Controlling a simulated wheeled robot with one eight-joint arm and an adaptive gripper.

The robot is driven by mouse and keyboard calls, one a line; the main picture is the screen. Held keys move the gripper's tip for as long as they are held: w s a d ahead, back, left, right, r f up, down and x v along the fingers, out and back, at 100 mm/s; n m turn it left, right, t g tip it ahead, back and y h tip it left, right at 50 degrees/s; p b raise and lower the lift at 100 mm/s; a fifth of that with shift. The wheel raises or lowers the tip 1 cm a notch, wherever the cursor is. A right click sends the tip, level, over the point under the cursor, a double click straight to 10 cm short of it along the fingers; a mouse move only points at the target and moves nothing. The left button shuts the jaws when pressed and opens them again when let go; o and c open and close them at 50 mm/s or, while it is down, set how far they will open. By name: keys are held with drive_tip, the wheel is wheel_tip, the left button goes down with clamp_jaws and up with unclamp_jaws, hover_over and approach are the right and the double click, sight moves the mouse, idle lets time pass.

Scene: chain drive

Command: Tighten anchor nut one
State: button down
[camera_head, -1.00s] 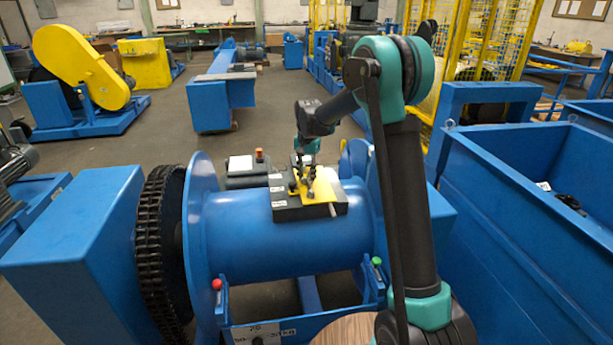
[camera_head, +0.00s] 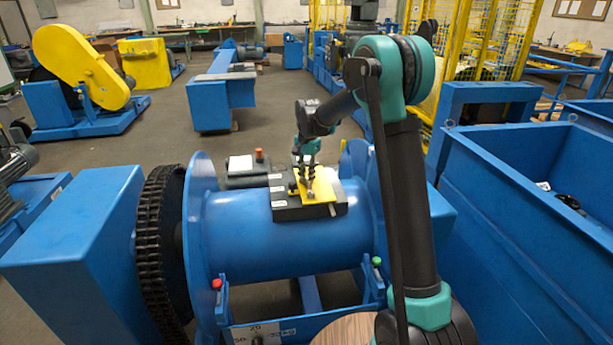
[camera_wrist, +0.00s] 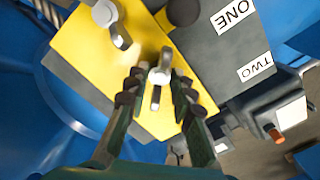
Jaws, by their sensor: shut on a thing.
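A yellow plate (camera_head: 321,187) lies on the dark block (camera_head: 290,213) on top of the blue drum. In the wrist view the plate (camera_wrist: 85,65) carries two metal winged nuts. One winged nut (camera_wrist: 158,76) stands between the fingers of my gripper (camera_wrist: 157,82), which is shut on it. The other winged nut (camera_wrist: 112,24) is free, toward the upper left. Labels reading ONE (camera_wrist: 233,14) and TWO (camera_wrist: 254,67) are on the dark block beside the plate; I cannot tell which nut each marks. In the head view my gripper (camera_head: 307,180) points down at the plate.
A dark round knob (camera_wrist: 184,10) stands beside the plate. A dark box with an orange button (camera_head: 259,155) is behind the drum (camera_head: 250,235). A chain sprocket (camera_head: 160,240) is at the left and a blue bin (camera_head: 520,190) at the right.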

drive_tip(key=m, duration=0.4)
drive_tip(key=shift+m, duration=1.8)
drive_tip(key=c, duration=1.6)
unclamp_jaws()
drive_tip(key=shift+c, duration=0.2)
drive_tip(key=shift+r, duration=0.1)
wheel_tip(320, 180, up, 12)
drive_tip(key=shift+s+d, duration=0.15)
drive_tip(key=shift+d, duration=0.05)
